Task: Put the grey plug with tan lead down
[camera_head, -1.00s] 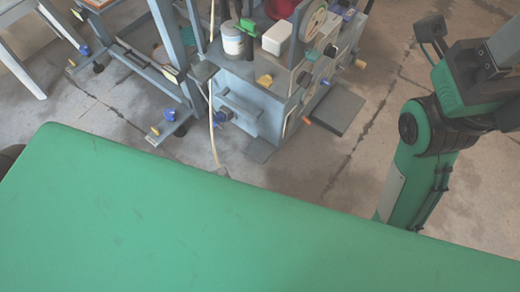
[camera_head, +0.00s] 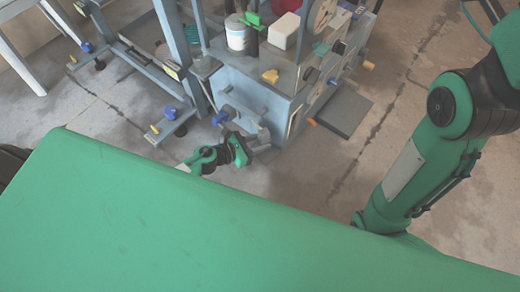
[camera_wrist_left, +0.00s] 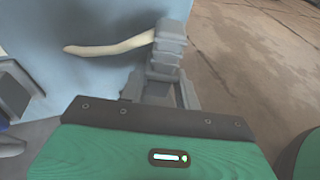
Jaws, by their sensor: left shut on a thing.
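The grey plug (camera_wrist_left: 168,48) is a ribbed grey block in the left wrist view. Its tan lead (camera_wrist_left: 105,48) sticks out to the left. My left gripper (camera_wrist_left: 160,88) is shut on the plug. In the head view my left gripper (camera_head: 262,149) is low in front of the blue-grey press cabinet (camera_head: 248,80). The plug and lead are too small to make out there. In the wrist view a pale blue surface lies close behind the plug and lead. I cannot tell whether they touch it. My right gripper is out of view.
A blue-grey frame (camera_head: 150,68) stands left. Bare concrete floor (camera_head: 300,165) lies in front.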

